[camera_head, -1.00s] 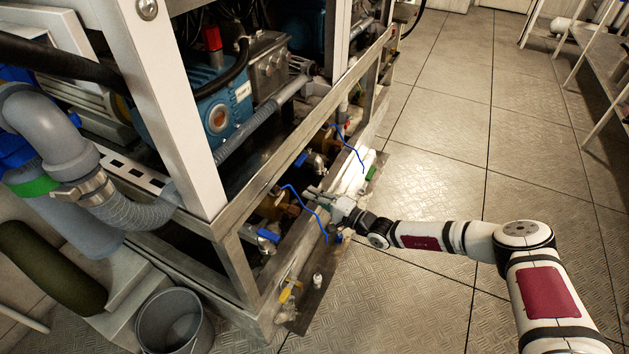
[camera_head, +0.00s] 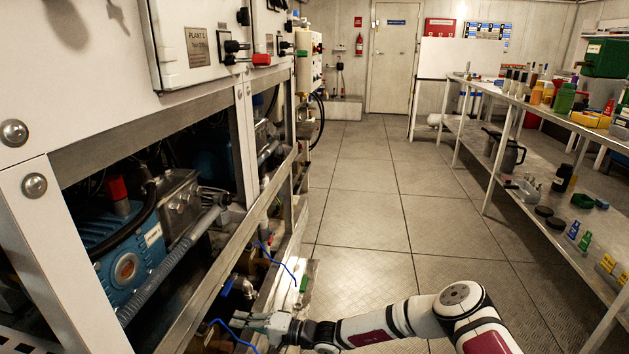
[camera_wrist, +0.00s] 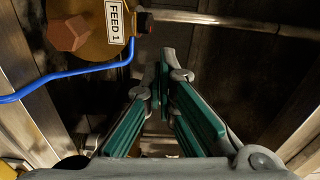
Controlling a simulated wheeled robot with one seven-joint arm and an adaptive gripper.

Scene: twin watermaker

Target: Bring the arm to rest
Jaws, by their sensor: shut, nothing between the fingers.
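My arm (camera_head: 372,325) reaches from the lower right toward the left, low beside the machine frame. My gripper (camera_head: 262,321) is at the lower edge of the skid, close to the blue cables. In the wrist view my gripper (camera_wrist: 165,75) shows its green-padded fingers with the tips together and nothing between them. A brass-coloured fitting labelled FEED 1 (camera_wrist: 90,25) sits just left of the fingers, apart from them.
The machine frame (camera_head: 240,140) with a blue pump (camera_head: 125,250) fills the left. A shelf bench (camera_head: 540,115) with bottles and tools lines the right. The tiled floor (camera_head: 365,220) between them is clear up to a door (camera_head: 391,60).

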